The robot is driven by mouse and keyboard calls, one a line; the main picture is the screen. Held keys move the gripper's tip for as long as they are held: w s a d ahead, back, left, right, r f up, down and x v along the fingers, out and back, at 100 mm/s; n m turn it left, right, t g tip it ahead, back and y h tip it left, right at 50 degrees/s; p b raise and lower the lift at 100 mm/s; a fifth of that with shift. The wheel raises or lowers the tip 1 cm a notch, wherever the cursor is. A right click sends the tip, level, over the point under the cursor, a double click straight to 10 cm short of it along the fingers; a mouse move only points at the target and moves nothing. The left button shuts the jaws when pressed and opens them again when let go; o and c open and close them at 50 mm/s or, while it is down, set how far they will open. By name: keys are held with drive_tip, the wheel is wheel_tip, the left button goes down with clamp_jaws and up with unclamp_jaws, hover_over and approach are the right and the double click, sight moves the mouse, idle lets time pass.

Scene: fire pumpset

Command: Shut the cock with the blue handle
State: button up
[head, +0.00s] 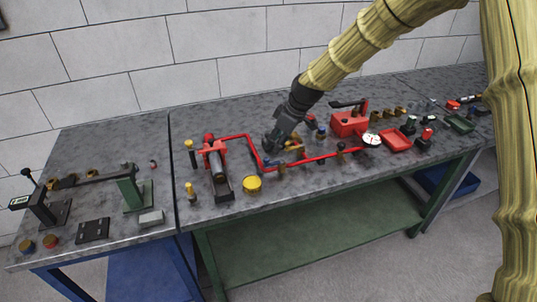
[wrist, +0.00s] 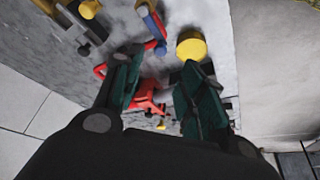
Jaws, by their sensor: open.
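My gripper (head: 272,145) is above the middle of the bench, close to the red pipe (head: 262,163) and the brass fittings. In the wrist view my gripper (wrist: 160,70) has its two dark green fingers apart, with nothing held between them. A slim blue piece (wrist: 151,24), possibly the cock's handle, lies beyond the fingertips beside red pipework. In the head view a small blue part (head: 321,133) shows just right of my gripper; I cannot tell whether it is the same piece. The cock's body and the handle's angle are not clear.
A red pump-like unit (head: 213,150) stands left of my gripper. A yellow disc (head: 252,184) lies near the bench front and also shows in the wrist view (wrist: 191,46). A red box (head: 349,123), a white gauge (head: 372,140) and a red tray (head: 395,141) are to the right.

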sight(267, 159)
drive_tip(key=shift+p+x, duration=1.3)
drive_tip(key=shift+x, duration=3)
clamp_jaws()
